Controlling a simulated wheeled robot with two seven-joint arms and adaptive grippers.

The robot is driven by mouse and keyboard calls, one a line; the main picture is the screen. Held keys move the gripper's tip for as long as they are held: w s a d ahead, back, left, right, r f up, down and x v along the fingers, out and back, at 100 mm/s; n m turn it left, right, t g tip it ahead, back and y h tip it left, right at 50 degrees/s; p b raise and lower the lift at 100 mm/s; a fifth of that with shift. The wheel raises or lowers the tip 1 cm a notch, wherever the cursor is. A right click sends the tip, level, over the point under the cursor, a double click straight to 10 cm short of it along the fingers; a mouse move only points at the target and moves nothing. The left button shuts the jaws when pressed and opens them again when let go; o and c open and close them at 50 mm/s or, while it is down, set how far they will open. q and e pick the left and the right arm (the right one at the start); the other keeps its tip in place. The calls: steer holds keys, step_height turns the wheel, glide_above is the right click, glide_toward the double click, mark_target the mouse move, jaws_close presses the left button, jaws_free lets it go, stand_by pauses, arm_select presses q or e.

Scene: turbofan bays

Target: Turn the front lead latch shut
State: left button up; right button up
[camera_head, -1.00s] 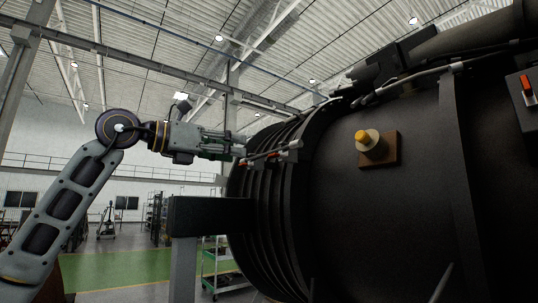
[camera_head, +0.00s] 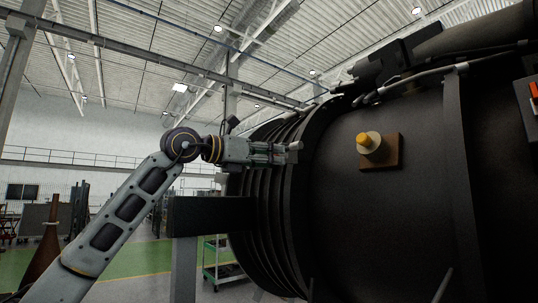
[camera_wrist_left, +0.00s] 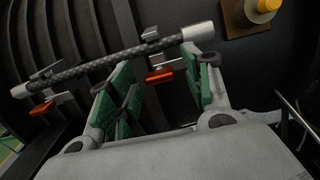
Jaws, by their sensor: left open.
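A dark braided lead (camera_wrist_left: 110,62) with silver ends runs across the engine casing in the left wrist view. Two clips hold it, each with an orange latch: one latch (camera_wrist_left: 160,75) near the middle and one (camera_wrist_left: 41,109) at the left. I cannot tell from the pictures which is the front one. My left gripper (camera_wrist_left: 163,92) is open, its green-padded fingers on either side of the middle latch. I cannot tell whether they touch it. In the head view my left gripper (camera_head: 275,153) is at the ribbed casing and hides most of the lead. My right gripper is not in view.
The large dark engine casing (camera_head: 400,220) fills the right side. A yellow knob (camera_head: 369,143) on a brown plate stands out from it. A dark beam (camera_head: 212,215) on a post is below my left gripper. An orange-red switch (camera_head: 534,91) is at the right edge.

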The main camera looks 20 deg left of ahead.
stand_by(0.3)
arm_select(q)
steer(key=c, duration=1)
steer(key=shift+c, duration=0.2)
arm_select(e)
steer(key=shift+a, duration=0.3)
